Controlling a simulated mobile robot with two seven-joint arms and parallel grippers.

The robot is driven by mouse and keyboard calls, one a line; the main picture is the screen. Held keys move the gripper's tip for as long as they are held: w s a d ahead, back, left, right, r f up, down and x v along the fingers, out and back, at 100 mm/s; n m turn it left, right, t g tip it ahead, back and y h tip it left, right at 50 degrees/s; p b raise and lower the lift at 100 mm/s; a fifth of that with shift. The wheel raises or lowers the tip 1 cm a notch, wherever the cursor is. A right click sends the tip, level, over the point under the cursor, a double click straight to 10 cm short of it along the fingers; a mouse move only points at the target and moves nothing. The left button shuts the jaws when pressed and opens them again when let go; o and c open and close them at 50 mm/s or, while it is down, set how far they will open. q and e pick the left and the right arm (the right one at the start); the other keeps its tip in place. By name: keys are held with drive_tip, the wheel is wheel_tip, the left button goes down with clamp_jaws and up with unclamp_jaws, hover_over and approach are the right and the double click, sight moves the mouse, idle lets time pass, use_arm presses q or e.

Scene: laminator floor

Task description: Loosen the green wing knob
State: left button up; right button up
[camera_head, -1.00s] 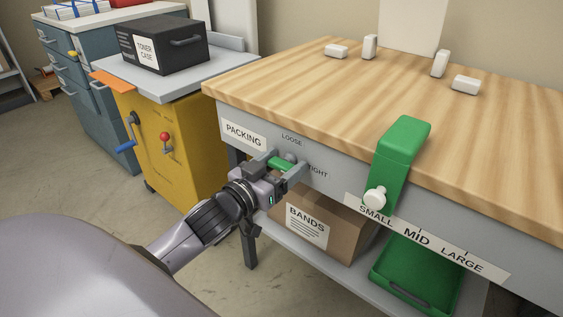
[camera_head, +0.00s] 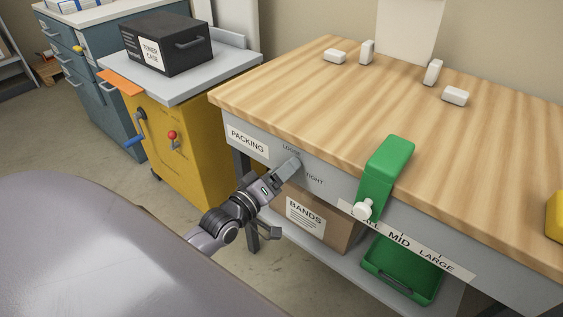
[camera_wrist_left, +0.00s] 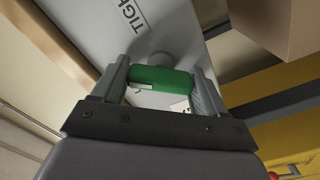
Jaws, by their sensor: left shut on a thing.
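The green wing knob (camera_wrist_left: 160,79) shows in the left wrist view, on a round grey boss on the grey front panel of the packing bench. My left gripper (camera_head: 289,167) is shut on it, one finger on each side of the wing. In the head view the gripper is between the LOOSE label (camera_head: 291,150) and the TIGHT label (camera_head: 315,180), and hides the knob. The TIGHT label also shows upper left of the knob in the left wrist view (camera_wrist_left: 131,12). My right gripper is not in view.
The wooden bench top (camera_head: 300,105) is above the panel. A green stop with a white knob (camera_head: 362,209) is on the bench's front edge to the right. A BANDS box (camera_head: 318,222) is on the shelf below. A yellow cabinet (camera_head: 190,140) stands to the left.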

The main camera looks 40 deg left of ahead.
use_arm(q)
drive_tip(key=n+p, duration=0.1)
drive_tip(key=n, duration=0.2)
drive_tip(key=shift+a+r+n, duration=0.1)
drive_tip(key=shift+n, duration=0.2)
drive_tip(key=shift+n+p, duration=0.35)
drive_tip(key=shift+n, duration=1.65)
drive_tip(key=o, duration=1)
drive_tip(key=shift+f, duration=0.2)
drive_tip(key=shift+s+a, duration=0.15)
drive_tip(key=shift+s, duration=1.65)
drive_tip(key=shift+s+a, duration=0.1)
drive_tip(key=shift+s, duration=1.65)
